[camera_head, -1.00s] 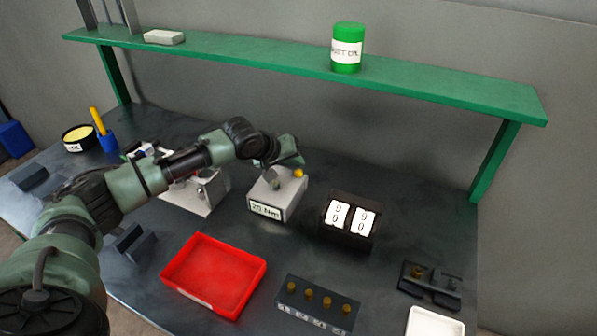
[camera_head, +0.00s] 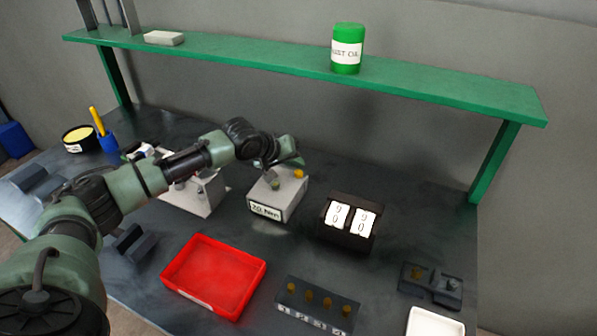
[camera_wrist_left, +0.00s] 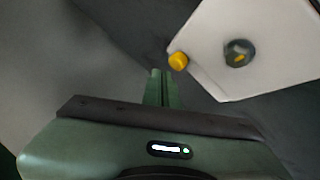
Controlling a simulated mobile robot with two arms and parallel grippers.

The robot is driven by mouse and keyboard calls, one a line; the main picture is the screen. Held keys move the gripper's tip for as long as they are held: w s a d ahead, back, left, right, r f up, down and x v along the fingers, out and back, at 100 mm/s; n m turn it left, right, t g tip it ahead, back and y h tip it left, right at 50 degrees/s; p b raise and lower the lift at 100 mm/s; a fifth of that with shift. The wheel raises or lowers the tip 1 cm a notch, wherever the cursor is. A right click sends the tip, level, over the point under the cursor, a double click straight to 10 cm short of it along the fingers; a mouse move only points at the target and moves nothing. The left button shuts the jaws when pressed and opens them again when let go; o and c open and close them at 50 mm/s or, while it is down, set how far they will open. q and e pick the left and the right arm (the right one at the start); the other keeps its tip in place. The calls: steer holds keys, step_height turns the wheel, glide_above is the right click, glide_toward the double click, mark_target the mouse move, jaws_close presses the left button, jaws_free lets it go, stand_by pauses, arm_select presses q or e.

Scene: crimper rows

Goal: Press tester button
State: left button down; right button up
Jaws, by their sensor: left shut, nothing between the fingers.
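The tester is a pale grey box (camera_head: 290,198) with a label or display reading about "20 Nm" on its front. Its yellow button (camera_head: 299,174) is at the top's back right corner. A round dark fitting (camera_head: 275,184) also sits on top. My left gripper (camera_head: 299,161) is shut and empty, just behind the yellow button. In the left wrist view, the closed fingertips (camera_wrist_left: 157,74) lie just left of the yellow button (camera_wrist_left: 178,61), with the tester (camera_wrist_left: 270,40) at upper right. I cannot tell their height over the button or any contact. My right gripper is not in view.
A black counter with white digit cards (camera_head: 345,225) stands right of the tester. A red tray (camera_head: 212,275) and a block with several brass pegs (camera_head: 317,305) lie in front. Behind, a green shelf (camera_head: 270,66) holds a green can (camera_head: 347,48).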

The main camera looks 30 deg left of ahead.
mark_target(296, 174)
arm_select(q)
steer(key=shift+f, duration=0.1)
stand_by(0.7)
steer(key=shift+f, duration=0.25)
steer(key=shift+f, duration=0.65)
stand_by(0.8)
steer(key=shift+r+p, duration=0.1)
steer(key=shift+p, duration=0.2)
steer(key=shift+r+p, duration=0.9)
steer(key=shift+p, duration=0.15)
step_height(296, 174, up, 5)
steer(key=p, duration=0.5)
